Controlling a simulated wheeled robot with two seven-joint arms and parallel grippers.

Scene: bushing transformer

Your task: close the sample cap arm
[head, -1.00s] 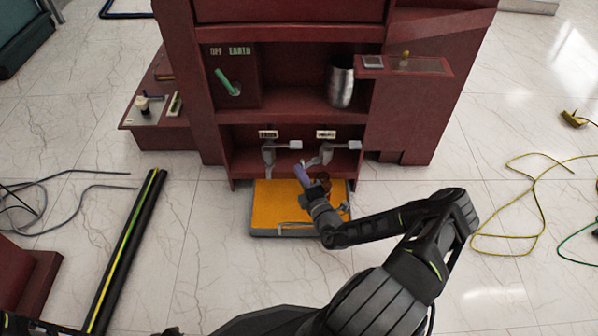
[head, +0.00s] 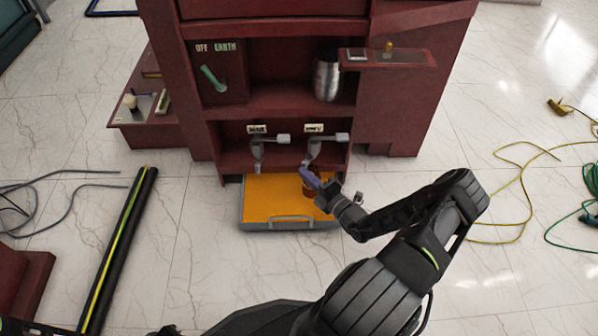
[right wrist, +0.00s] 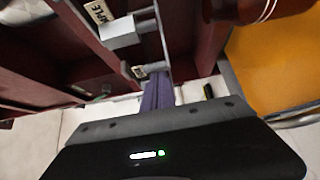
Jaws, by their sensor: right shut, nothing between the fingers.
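Two grey tap-like fittings with white block handles hang in the lower bay of the red cabinet. The right fitting (head: 314,150) has its white handle (head: 335,137) pointing right, under a small label (head: 314,128). In the right wrist view a label (right wrist: 97,11) partly reads "MPLE", beside a white block (right wrist: 119,33) on a grey bar. My right gripper (head: 309,177) is shut and empty, with purple fingers just below the right fitting; contact cannot be told. Its fingers also show in the right wrist view (right wrist: 158,92). My left gripper is out of view.
A reddish-brown pot (head: 311,191) stands on the orange-topped case (head: 270,195), close to my right gripper. The left fitting (head: 257,153) hangs beside the right one. A metal canister (head: 326,77) sits on the shelf above. Cables (head: 520,190) lie on the floor at right.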

